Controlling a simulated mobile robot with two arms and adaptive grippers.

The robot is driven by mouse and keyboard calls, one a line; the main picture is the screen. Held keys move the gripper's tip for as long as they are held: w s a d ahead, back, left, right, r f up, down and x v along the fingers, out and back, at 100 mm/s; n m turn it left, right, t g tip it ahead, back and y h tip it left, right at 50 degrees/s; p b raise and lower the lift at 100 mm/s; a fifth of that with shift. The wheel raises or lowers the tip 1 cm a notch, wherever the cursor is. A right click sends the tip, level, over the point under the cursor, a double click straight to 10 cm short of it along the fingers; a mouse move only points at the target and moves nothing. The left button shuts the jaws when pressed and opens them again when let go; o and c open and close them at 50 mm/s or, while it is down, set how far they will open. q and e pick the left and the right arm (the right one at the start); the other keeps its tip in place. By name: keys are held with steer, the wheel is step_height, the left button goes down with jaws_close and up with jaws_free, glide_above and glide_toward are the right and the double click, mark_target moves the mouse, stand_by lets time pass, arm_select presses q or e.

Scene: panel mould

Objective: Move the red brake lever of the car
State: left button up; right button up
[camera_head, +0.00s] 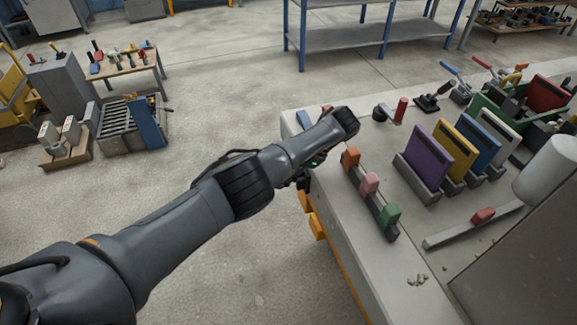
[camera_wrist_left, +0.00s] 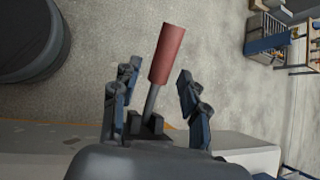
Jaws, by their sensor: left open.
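The red brake lever (camera_wrist_left: 167,54) shows in the left wrist view as a red cylindrical handle on a thin grey rod. The rod rises, slightly tilted, from a dark bracket (camera_wrist_left: 148,124). My left gripper (camera_wrist_left: 158,74) is open, with one finger on each side of the lever. Gaps show between the fingers and the handle. In the head view my left arm reaches over the near left edge of the table. The fingers there are mostly hidden by my own wrist, so I cannot make out the lever between them. My right gripper is in neither view.
The grey table (camera_head: 425,287) carries a rail with orange, pink and green blocks (camera_head: 369,183) beside my wrist. Purple (camera_head: 428,157), yellow and blue panels stand upright further right. A red slider (camera_head: 482,216) sits on a bar. Open floor lies left of the table.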

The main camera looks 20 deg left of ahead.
arm_select(q)
steer(key=v, duration=0.5)
steer(key=shift+d+r, duration=0.25)
steer(key=shift+s+f, duration=0.1)
stand_by(0.7)
